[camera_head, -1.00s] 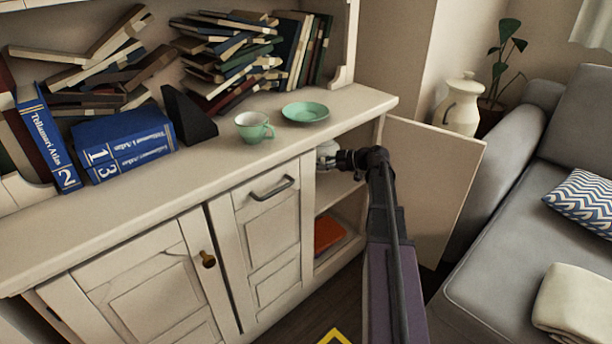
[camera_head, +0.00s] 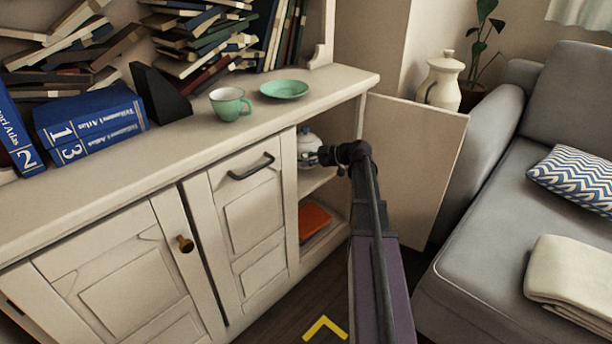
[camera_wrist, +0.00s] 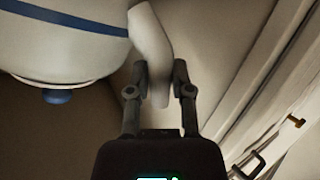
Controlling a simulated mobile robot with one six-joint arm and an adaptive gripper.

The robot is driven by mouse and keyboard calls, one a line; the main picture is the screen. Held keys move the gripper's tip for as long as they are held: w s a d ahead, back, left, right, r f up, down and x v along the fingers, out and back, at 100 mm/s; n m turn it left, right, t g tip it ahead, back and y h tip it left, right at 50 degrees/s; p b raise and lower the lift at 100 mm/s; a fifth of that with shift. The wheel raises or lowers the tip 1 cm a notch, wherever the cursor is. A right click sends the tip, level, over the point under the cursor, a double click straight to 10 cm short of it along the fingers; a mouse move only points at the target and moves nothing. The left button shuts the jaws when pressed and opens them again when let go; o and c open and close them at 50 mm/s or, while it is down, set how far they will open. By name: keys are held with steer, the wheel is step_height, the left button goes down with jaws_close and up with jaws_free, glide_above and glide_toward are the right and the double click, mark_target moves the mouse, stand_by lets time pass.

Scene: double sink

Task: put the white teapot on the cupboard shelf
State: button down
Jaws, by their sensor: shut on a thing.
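The white teapot (camera_head: 309,145) is inside the open cupboard, above its upper shelf (camera_head: 316,181). I cannot tell whether its base touches the shelf. In the wrist view the teapot (camera_wrist: 60,45) shows a blue band and a blue lid knob; the picture has it upside down, with the knob at the bottom. My gripper (camera_wrist: 160,78) is shut on a curved white part at the teapot's side, its spout or handle; I cannot tell which. In the head view my gripper (camera_head: 326,156) reaches into the cupboard from the right.
The cupboard door (camera_head: 415,160) stands open at the right, close to my arm. An orange item (camera_head: 314,220) lies on the lower shelf. A green cup (camera_head: 229,103) and saucer (camera_head: 284,89) sit on the countertop above. A grey sofa (camera_head: 500,210) stands at the right.

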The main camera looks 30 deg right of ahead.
steer(key=shift+f, duration=0.15)
stand_by(0.3)
steer(key=shift+f+b, duration=1.85)
steer(key=shift+b, duration=0.05)
steer(key=c, duration=0.5)
jaws_free()
steer(key=shift+c, duration=0.2)
steer(key=shift+s+r, duration=0.1)
steer(key=p+v, duration=0.4)
steer(key=v, duration=0.7)
steer(key=shift+s+d, duration=0.25)
steer(key=shift+d, duration=0.05)
steer(key=shift+r, duration=0.1)
